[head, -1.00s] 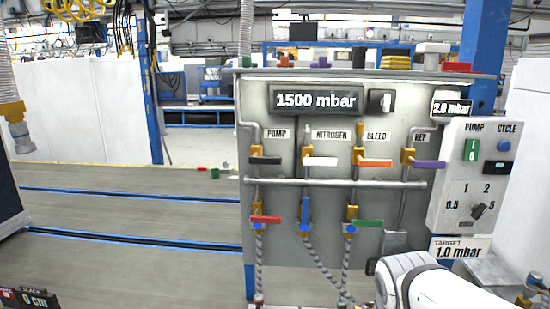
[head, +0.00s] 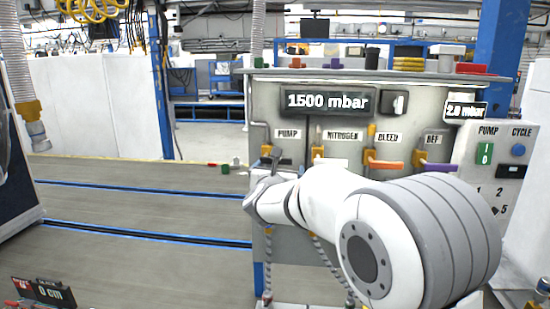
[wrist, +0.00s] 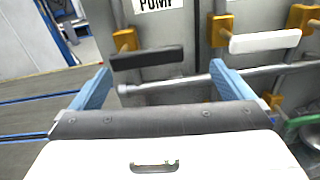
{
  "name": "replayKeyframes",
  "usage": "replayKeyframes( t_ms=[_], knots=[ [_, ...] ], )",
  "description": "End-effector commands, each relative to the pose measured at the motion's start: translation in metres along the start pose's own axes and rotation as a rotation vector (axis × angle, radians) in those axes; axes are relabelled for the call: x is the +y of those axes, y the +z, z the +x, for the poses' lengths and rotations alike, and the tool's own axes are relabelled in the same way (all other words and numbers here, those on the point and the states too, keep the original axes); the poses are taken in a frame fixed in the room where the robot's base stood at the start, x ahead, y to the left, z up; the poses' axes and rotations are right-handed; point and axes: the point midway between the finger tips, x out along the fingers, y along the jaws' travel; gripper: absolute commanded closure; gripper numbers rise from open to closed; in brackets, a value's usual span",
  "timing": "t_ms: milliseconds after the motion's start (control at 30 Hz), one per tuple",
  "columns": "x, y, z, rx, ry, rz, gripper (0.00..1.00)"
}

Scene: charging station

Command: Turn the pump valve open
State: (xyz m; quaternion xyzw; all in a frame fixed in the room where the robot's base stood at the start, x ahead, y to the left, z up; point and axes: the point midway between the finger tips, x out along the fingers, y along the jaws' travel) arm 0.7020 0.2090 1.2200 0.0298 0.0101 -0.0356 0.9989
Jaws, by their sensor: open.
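The pump valve has a brass body (wrist: 125,39) and a black lever handle (wrist: 147,57), under the PUMP label. The handle lies roughly horizontal, pointing right from the body. My gripper (wrist: 160,67) is open in the wrist view, its blue fingers spread to either side of the handle. The handle shows in the gap, near the fingertips, and is not gripped. Whether the fingertips reach past it I cannot tell. In the head view my gripper (head: 267,178) is in front of the panel just below the PUMP label (head: 288,134), and it partly covers this valve.
The white nitrogen handle (wrist: 265,41) is close to the right finger. A horizontal pipe (wrist: 180,82) runs below the handles. The bleed handle (head: 385,166) is orange and the REF handle (head: 440,168) purple. The display (head: 328,102) reads 1500 mbar. My arm hides the lower valves.

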Motion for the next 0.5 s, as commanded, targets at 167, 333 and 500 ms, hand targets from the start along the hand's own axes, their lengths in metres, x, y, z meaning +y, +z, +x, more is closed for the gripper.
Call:
replayKeyframes(
  t_ms=[167,333,500],
  knots=[
    [0.018,0.002,0.011,-0.021,0.043,-0.063,0.0],
    [0.018,0.003,0.037,-0.02,0.041,-0.063,0.0],
    [0.018,0.003,0.063,-0.02,0.04,-0.062,0.0]
  ],
)
